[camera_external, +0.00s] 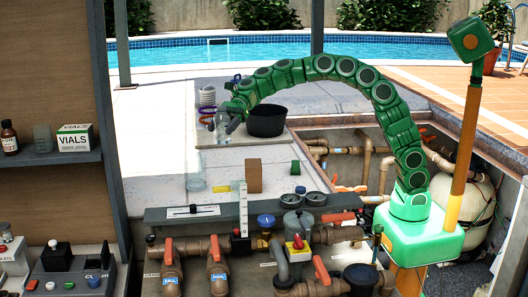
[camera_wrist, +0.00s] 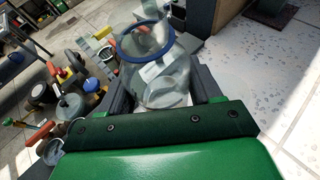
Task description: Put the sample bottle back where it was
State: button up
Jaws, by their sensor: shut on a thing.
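The sample bottle (camera_wrist: 172,78) is clear glass with a blue rim and a pale label. In the wrist view it stands between the two dark fingers of my gripper (camera_wrist: 162,90), which is shut on it. In the external view my gripper (camera_external: 233,112) is at the far end of the green arm, over the left part of a pale board on the deck. The bottle (camera_external: 222,126) shows there as a small clear shape at the fingers. I cannot tell whether its base touches the board.
A black bowl (camera_external: 267,122) stands just right of my gripper. A clear jar (camera_external: 195,182), a brown block (camera_external: 254,175) and a green block (camera_external: 295,167) stand nearer on the deck. Pipes and valves (camera_external: 300,245) fill the front. A shelf (camera_external: 50,159) with a VIALS box (camera_external: 75,138) is at left.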

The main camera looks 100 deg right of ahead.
jog(key=s+d, duration=1)
jog(key=s, duration=0.4)
jog(key=s+d+m+t+h, duration=0.1)
jog(key=s, duration=1.5)
jog(key=shift+w+d+f, duration=0.85)
jog(key=shift+w+f, duration=1.4)
jog(key=shift+f, duration=0.25)
jog(key=shift+w+d+f, duration=0.9)
jog(key=shift+w+f, duration=1.35)
jog(key=shift+f, duration=0.2)
jog(key=shift+w+d+f, duration=0.85)
jog(key=shift+w+f, duration=1.4)
jog(key=shift+f, duration=1.85)
jog(key=shift+f, duration=0.1)
